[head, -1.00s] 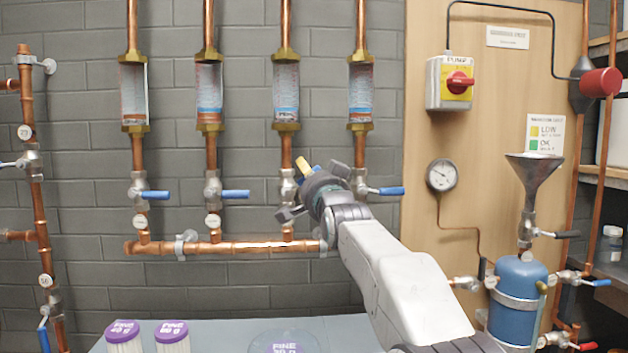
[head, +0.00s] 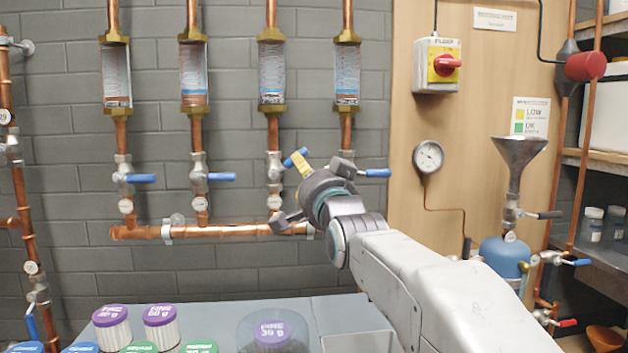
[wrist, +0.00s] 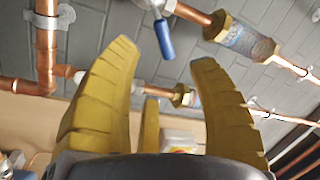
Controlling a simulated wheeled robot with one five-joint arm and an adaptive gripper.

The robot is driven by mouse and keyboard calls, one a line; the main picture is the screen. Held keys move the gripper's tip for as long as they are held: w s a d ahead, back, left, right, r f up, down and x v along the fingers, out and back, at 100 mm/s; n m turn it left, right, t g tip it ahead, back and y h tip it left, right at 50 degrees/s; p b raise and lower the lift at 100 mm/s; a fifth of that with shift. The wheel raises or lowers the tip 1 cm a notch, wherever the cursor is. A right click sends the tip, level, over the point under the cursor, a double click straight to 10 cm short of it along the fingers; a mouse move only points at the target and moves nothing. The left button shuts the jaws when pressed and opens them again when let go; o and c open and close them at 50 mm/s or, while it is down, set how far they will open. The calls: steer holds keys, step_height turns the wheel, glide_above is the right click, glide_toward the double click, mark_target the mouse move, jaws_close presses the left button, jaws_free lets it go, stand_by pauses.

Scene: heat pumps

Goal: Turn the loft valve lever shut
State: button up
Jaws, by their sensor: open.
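Four upright copper pipes each carry a valve with a blue lever; their round tags are too small to read, so I cannot tell which is the loft valve. In the head view my gripper (head: 304,167) is in front of the third valve (head: 274,168). That valve's blue lever (head: 290,162) shows partly behind a yellow finger and looks tilted up to the right. The levers to its left and right point level to the right. In the wrist view my gripper (wrist: 165,54) is open, and a blue lever (wrist: 166,40) shows between its fingertips. Contact cannot be told.
A horizontal copper manifold (head: 230,230) runs below the valves. The grey worktop (head: 220,309) in front holds several lidded filter cartridges (head: 160,328). At right are a red pump switch (head: 446,65), a gauge (head: 428,156), a funnel (head: 520,152) and a blue tank (head: 503,258).

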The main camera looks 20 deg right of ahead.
steer(key=shift+s+f, duration=0.2)
steer(key=shift+s, duration=0.9)
steer(key=shift+c, duration=0.5)
